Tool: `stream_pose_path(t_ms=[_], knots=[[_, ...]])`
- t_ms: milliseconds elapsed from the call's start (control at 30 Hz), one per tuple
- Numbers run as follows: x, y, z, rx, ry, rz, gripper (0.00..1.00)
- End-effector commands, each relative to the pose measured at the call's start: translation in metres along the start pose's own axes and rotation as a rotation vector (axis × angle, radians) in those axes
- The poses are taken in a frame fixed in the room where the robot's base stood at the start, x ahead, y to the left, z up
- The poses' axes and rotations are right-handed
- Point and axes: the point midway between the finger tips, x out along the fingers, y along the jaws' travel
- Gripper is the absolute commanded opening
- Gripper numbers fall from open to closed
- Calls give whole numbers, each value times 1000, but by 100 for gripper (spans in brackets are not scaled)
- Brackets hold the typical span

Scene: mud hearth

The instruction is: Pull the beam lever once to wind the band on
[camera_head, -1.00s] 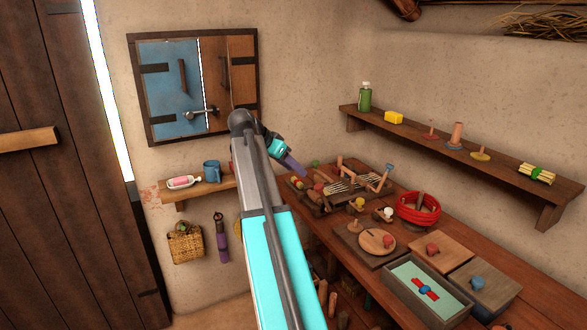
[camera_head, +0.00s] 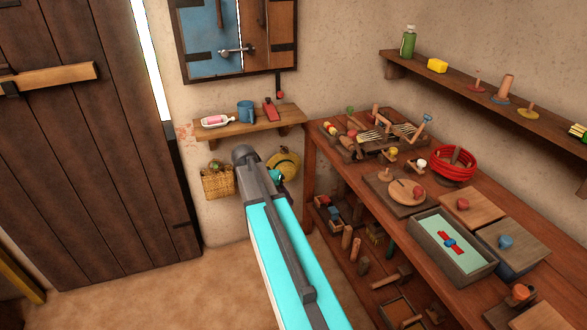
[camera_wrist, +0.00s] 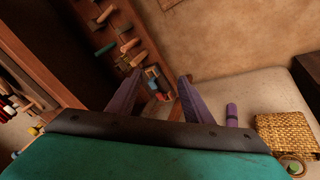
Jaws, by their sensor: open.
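A small wooden band loom (camera_head: 372,136) with pale threads stands at the far left end of the workbench in the head view. A lever-like wooden arm with a blue end (camera_head: 426,119) rises at its right side; I take this for the beam lever. My gripper shows in the head view only as a bit of teal (camera_head: 276,177) beyond my forearm, left of the bench and apart from the loom. In the wrist view my gripper (camera_wrist: 157,92) is open, its two purple fingers apart with nothing held between them. I cannot make out the lever in the wrist view.
The workbench (camera_head: 350,170) carries a red coil (camera_head: 454,163), a grey tray (camera_head: 437,262) and boxes. Its lower shelf holds several wooden tools. A wall shelf (camera_head: 250,127) holds a blue mug (camera_head: 245,111). A basket (camera_head: 217,182) hangs below. Floor is clear before the door (camera_head: 90,130).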

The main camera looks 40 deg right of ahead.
Motion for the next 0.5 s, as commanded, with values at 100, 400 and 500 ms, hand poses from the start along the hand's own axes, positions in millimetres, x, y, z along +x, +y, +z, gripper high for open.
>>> stream_pose_path(t_ms=[100,400,500], knots=[[26,-20,44,-98,-43,-15,46],[80,-57,148,-324,-141,-58,46],[96,-65,184,-396,-175,-72,46]])
